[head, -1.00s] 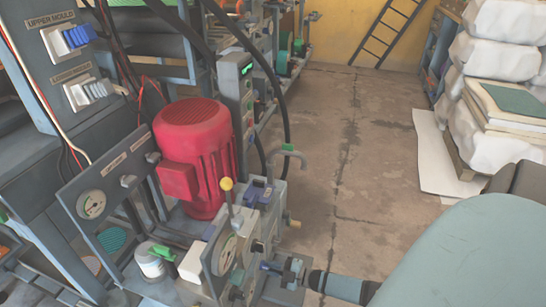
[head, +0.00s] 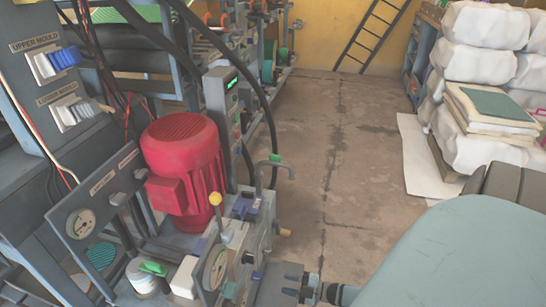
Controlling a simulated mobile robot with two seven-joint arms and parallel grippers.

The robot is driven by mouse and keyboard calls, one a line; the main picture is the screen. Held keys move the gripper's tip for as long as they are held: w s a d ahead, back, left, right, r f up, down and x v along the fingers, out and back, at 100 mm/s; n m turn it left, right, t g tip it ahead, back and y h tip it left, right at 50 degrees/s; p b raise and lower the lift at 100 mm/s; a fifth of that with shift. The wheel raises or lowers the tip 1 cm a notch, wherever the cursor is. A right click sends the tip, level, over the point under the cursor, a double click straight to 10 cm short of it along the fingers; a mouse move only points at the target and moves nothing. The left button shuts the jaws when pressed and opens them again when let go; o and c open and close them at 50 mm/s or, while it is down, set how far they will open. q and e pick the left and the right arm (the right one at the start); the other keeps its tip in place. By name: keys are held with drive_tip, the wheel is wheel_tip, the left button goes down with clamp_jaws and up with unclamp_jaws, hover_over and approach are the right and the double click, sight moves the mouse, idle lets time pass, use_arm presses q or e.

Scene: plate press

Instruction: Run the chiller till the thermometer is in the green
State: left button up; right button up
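Two round white dials are on the machine: one (head: 81,224) on the sloping grey panel at left, one (head: 215,268) on the block at bottom centre. I cannot tell which is the thermometer, and the needles are too small to read. Two small knobs sit right of the left dial under unreadable labels. A grey control post (head: 221,108) with a small lit green display stands behind the red motor. No part is readably marked as the chiller. My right gripper (head: 291,285) is open and empty, right of the dial block and apart from it. My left gripper is out of view.
A red motor (head: 183,165) and a yellow-knobbed lever (head: 215,199) stand between the panel and block. Labelled mould switches (head: 52,65) are at upper left. White sacks (head: 480,75) are stacked at right. The floor (head: 345,170) between is clear.

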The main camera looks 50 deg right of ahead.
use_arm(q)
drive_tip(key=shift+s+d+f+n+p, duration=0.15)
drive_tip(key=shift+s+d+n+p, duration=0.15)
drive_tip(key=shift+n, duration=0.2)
use_arm(e)
drive_tip(key=v, duration=0.5)
drive_tip(key=shift+s, duration=0.1)
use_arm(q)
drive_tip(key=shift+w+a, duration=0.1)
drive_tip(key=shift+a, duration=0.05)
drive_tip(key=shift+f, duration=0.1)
